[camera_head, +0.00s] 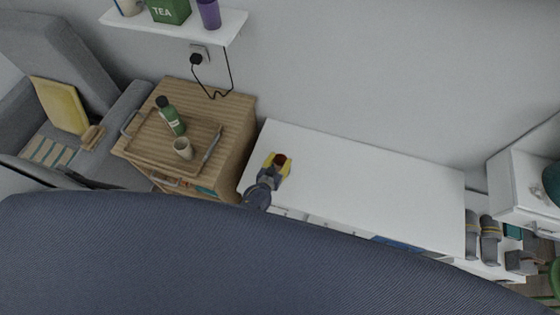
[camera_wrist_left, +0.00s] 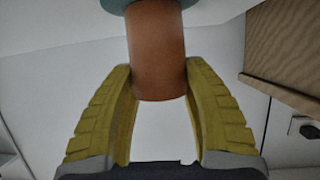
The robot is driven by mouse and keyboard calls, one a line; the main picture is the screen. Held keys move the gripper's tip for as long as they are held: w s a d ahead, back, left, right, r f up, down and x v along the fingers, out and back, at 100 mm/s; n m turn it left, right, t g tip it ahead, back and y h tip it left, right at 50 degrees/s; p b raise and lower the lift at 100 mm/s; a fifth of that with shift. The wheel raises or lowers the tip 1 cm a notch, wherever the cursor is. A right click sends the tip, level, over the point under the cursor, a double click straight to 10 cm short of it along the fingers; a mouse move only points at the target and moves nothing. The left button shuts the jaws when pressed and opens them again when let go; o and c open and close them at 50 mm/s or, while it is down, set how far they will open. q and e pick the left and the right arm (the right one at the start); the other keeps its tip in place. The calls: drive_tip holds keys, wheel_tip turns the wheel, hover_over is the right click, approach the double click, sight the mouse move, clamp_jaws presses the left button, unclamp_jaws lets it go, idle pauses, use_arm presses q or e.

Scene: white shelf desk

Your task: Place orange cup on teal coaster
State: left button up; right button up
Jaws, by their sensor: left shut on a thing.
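The orange cup (camera_wrist_left: 157,55) stands between the two yellow fingers of my left gripper (camera_wrist_left: 160,105) in the left wrist view. The gripper is shut on it. A teal round edge (camera_wrist_left: 150,4), likely the teal coaster, shows at the top of that view, at the cup's far end. I cannot tell whether cup and coaster touch. In the head view my left gripper (camera_head: 274,166) is at the left end of the white desk (camera_head: 370,185), with the cup (camera_head: 281,159) showing dark orange-brown. The coaster cannot be made out there. My right gripper is not in view.
A wooden cabinet (camera_head: 238,120) stands left of the desk, bearing a tray with a green bottle (camera_head: 170,115) and a beige cup (camera_head: 183,148). A wall shelf (camera_head: 215,27) hangs above. The desk right of the gripper is clear. Grey items (camera_head: 490,240) stand at the right.

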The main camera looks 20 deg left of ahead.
use_arm(q)
drive_tip(key=shift+f, duration=0.1)
drive_tip(key=o, duration=1.3)
drive_tip(key=shift+c, duration=0.2)
drive_tip(key=v, duration=1.2)
drive_tip(key=s+a+f+m+g, duration=0.1)
drive_tip(key=s+f+g, duration=0.5)
drive_tip(key=s+f, duration=1)
drive_tip(key=s+a+f+g, duration=0.3)
drive_tip(key=s+f, duration=0.4)
drive_tip(key=s, duration=0.4)
drive_tip(key=s+a+f+m+g+y, duration=0.1)
drive_tip(key=s+a+f+g, duration=0.2)
drive_tip(key=s, duration=0.8)
wheel_tip(320, 180, down, 4)
drive_tip(key=shift+a+r+m, duration=0.1)
drive_tip(key=shift+a+m, duration=0.2)
drive_tip(key=shift+a, duration=0.8)
